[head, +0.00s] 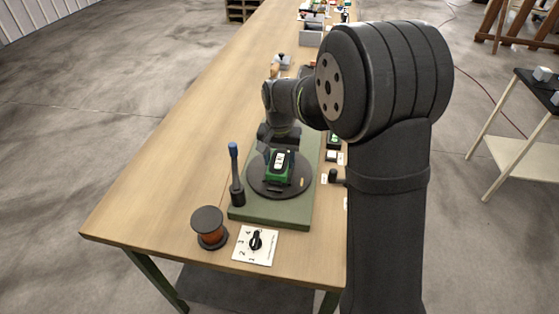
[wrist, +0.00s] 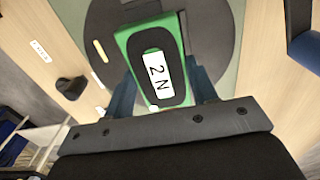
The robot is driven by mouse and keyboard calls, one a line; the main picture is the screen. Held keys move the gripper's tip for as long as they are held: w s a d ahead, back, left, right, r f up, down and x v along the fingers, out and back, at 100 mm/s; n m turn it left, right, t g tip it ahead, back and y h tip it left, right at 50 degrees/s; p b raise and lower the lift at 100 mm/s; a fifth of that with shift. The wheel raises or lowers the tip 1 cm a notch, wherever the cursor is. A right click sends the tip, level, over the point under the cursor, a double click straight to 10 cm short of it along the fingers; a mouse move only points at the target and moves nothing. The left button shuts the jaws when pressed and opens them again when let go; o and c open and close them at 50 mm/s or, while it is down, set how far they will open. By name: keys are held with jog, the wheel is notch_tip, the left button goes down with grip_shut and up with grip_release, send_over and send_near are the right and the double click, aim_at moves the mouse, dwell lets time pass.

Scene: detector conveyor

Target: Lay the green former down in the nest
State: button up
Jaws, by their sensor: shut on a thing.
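The green former (wrist: 129,48), a green block with a black oval and a white label reading "2 N", is between the fingers of my gripper (wrist: 164,92). The gripper is shut on it. In the head view the former (head: 270,174) is over the dark round disc (head: 257,185) on the green base plate (head: 238,213). The disc also shows in the wrist view (wrist: 212,38). I cannot tell whether the former touches the disc. No separate nest shows clearly; the former and gripper cover the middle of the disc.
A blue-topped post (head: 234,170) stands left of the disc. A spool of orange wire (head: 211,238) and a white dial card (head: 243,254) are at the near table end. Small parts (head: 331,156) lie right of the plate. The table's left side is clear.

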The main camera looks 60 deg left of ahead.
aim_at(280, 162)
jog(key=shift+f, duration=0.5)
jog(key=shift+f, duration=0.1)
jog(key=o, duration=1)
jog(key=shift+o, duration=0.2)
notch_tip(280, 162, up, 12)
